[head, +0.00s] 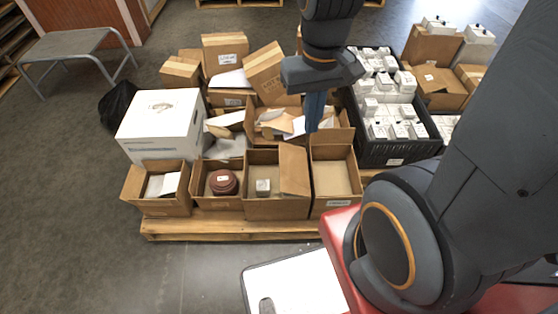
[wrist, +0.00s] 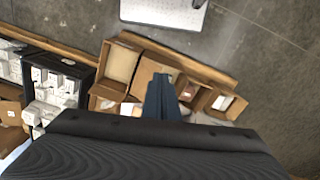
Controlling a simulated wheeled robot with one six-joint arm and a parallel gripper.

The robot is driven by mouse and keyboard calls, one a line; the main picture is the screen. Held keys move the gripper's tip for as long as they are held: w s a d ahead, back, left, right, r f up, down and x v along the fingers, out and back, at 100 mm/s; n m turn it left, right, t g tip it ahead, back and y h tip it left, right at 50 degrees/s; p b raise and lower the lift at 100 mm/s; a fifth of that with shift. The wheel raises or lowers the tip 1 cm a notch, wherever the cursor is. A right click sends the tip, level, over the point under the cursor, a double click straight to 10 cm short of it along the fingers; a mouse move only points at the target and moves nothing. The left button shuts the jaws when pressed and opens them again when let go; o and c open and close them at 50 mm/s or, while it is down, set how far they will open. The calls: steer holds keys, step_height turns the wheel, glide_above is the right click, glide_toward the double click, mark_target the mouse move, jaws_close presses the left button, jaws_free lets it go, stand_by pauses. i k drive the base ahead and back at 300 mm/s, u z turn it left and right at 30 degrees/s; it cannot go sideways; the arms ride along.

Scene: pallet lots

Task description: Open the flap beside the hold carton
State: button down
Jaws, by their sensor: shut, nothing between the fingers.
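A row of open cartons lines the front of a pallet (head: 230,228). No readable label shows which is the hold carton. A brown flap (head: 294,170) slants over the right part of the third carton (head: 277,208), which holds a small grey box (head: 263,187). The flap also shows in the wrist view (wrist: 146,76). Right of it is an empty-looking carton (head: 336,180), also in the wrist view (wrist: 121,64). My gripper (head: 314,128) is shut and empty, pointing down above the cartons, apart from the flap. In the wrist view its fingers (wrist: 162,80) partly hide the third carton.
A carton with a reddish-brown round item (head: 223,182) and one with white paper (head: 161,186) stand left. A white box (head: 160,125) and piled cartons (head: 226,48) stand behind. A black crate (head: 400,150) of white boxes is right.

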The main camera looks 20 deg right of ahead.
mark_target(294, 177)
steer(key=u, duration=0.3)
steer(key=k, duration=0.95)
steer(key=z, duration=0.2)
